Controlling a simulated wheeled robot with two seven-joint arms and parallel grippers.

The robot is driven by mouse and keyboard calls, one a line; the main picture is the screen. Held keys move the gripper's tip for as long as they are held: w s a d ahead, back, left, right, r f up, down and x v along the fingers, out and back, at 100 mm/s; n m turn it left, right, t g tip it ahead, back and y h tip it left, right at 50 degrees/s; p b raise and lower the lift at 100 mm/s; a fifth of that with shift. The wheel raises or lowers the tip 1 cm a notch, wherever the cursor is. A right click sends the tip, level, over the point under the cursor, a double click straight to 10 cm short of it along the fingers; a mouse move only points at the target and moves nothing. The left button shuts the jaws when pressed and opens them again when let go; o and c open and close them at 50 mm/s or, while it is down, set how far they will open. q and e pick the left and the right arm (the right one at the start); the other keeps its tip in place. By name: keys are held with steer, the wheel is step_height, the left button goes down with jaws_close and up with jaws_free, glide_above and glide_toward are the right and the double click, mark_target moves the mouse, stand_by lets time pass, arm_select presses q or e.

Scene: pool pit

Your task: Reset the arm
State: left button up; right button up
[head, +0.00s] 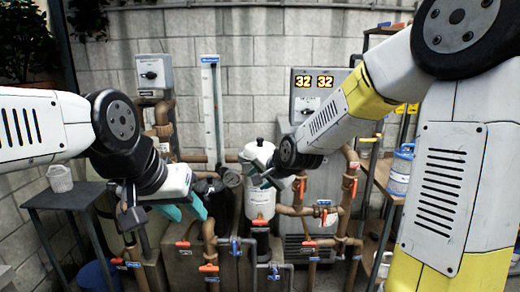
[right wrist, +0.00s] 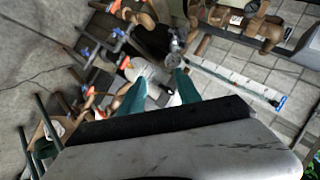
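My left arm comes in from the left in the head view. Its gripper (head: 185,210) hangs in front of the pipework, with its two teal fingers apart and nothing seen between them. My right arm comes in from the upper right and crosses in front of the wall. Its gripper (head: 262,178) is small and partly hidden by the wrist in the head view, in front of the white filter tank (head: 260,207). In the right wrist view, the right gripper (right wrist: 158,88) has its teal fingers spread, with no object clearly held between them.
Brown pipes (head: 208,240) with red and blue valve handles fill the middle. A grey control box (head: 312,92) shows "32 32". A dark side table (head: 62,197) holds a white basket (head: 59,178). A blue-and-white jug (head: 401,168) stands on a shelf at right.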

steer(key=s+d+r+n+g+h, duration=0.1)
steer(key=s+d, duration=0.3)
steer(key=s, duration=0.4)
steer(key=s+d+r+n+g, duration=0.1)
steer(key=s+d+r+n, duration=0.2)
steer(key=s+d, duration=0.2)
steer(key=s+d+r+n+h, duration=0.1)
steer(key=s+d, duration=0.4)
steer(key=s, duration=0.7)
steer(key=shift+d+r+n+g+h, duration=0.15)
steer(key=shift+r+n+g+h, duration=0.2)
steer(key=shift+r+n, duration=0.6)
